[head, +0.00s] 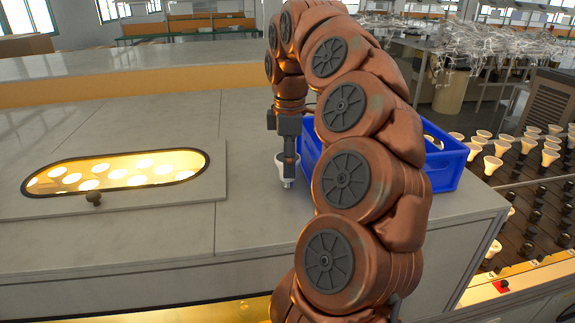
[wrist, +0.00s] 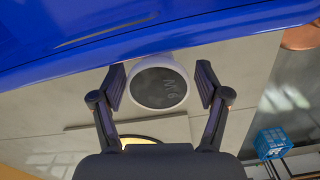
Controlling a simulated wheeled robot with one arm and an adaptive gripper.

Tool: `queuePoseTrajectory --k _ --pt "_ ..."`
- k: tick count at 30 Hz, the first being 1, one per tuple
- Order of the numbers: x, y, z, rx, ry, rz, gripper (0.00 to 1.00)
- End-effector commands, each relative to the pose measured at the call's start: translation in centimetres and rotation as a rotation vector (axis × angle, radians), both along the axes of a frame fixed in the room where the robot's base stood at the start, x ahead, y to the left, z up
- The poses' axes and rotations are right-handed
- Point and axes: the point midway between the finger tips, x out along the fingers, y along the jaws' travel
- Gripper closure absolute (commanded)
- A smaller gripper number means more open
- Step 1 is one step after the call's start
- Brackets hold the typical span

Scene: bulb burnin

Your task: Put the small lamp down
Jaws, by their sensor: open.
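The small lamp (head: 280,169) is white and stands on the grey worktop, just left of the blue crate. In the wrist view the lamp (wrist: 159,88) shows its round dark face, with a marking on it, inside a white rim. My gripper (head: 287,175) is down at the lamp. In the wrist view its two fingers (wrist: 160,85) are apart on either side of the lamp, with a gap visible at each side. The lamp's lower part is partly hidden by the gripper in the head view.
The blue crate (head: 452,170) stands close to the lamp, partly hidden behind my arm. A glowing oval window (head: 120,170) with a knob (head: 93,197) is on the left. Several lamps stand on a dark rack (head: 520,200) at the right. The worktop (head: 235,205) left of the lamp is clear.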

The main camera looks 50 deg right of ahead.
Motion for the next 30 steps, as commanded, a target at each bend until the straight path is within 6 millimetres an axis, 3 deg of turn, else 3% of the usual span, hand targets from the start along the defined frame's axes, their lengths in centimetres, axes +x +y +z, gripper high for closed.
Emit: queuePoseTrajectory --k 9,18,30 --pt "0.1 -0.1 -2.4 0.000 -0.001 0.000 0.25" --pt "0.1 -0.1 -2.7 -0.001 -0.003 0.000 0.26" --pt "0.1 -0.1 -2.7 -0.001 -0.002 0.000 0.68"
